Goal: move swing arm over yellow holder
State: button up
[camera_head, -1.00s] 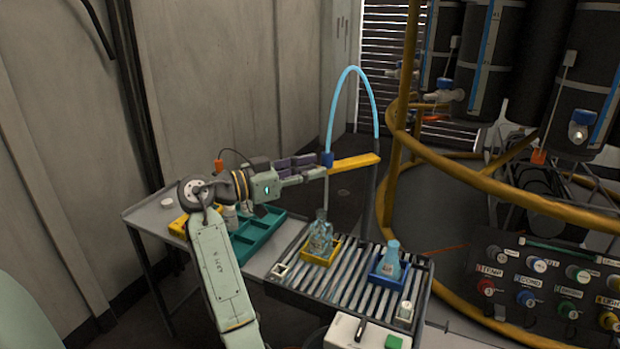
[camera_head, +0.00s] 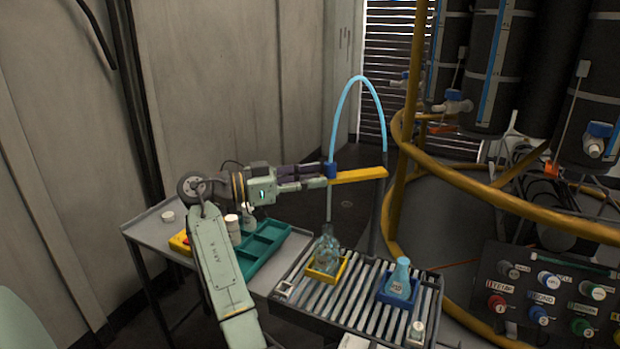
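The yellow swing arm (camera_head: 360,175) reaches left from a dark post. Its left end carries a blue block (camera_head: 331,171) and a thin pale tube (camera_head: 328,206) that hangs down. In the picture, the tube lines up with the mouth of a clear flask (camera_head: 326,252) standing in the yellow holder (camera_head: 316,275). My gripper (camera_head: 325,176) has its fingertips at the blue block, apparently touching it. Whether the fingers are closed around the block is hard to see from this angle.
A blue holder (camera_head: 383,292) with another flask (camera_head: 398,278) stands right of the yellow holder on the slatted rack (camera_head: 350,305). A teal tray (camera_head: 277,231) lies on the grey table at left. A light-blue hose (camera_head: 357,80) arches above the swing arm. A yellow rail stands at right.

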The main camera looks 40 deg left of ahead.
jog(key=shift+o, duration=0.6)
jog(key=shift+s+a, duration=0.1)
jog(key=v, duration=1.1)
jog(key=shift+s, duration=0.4)
jog(key=shift+w+a, duration=0.1)
jog(key=shift+a, duration=0.05)
